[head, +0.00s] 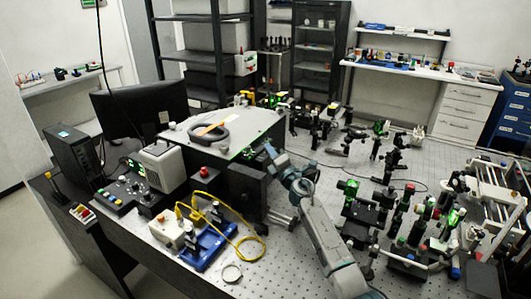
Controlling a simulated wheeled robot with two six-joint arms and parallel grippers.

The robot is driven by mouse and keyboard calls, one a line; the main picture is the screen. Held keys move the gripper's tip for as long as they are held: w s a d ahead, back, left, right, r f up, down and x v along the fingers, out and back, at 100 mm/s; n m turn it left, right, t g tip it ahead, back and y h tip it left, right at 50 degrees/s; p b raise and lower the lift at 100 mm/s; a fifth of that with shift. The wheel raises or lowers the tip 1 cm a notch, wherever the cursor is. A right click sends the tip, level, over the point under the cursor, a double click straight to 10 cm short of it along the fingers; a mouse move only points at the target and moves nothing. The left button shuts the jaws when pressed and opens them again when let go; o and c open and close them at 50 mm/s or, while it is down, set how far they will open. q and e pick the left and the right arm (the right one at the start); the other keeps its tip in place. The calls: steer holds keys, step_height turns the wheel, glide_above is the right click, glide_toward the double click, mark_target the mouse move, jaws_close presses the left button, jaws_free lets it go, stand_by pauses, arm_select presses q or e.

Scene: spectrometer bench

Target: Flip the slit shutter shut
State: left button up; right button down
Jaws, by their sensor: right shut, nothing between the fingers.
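The spectrometer (258,126) is a large box with a pale top and dark sides, standing on the optical bench. My right arm reaches in from the lower right. My right gripper (270,150) is shut and empty, at the box's right-hand side near its top edge. I cannot tell whether its fingertips touch the box. The slit shutter cannot be made out; it is small or hidden by the gripper, so its position cannot be told. My left gripper is not in view.
A dark ring-shaped item (210,133) lies on the box top. A blue tray (208,246) with a yellow cable (247,243) stands in front. Several optics mounts (410,220) crowd the bench to the right. A control panel (130,190) and monitor (140,107) are at left.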

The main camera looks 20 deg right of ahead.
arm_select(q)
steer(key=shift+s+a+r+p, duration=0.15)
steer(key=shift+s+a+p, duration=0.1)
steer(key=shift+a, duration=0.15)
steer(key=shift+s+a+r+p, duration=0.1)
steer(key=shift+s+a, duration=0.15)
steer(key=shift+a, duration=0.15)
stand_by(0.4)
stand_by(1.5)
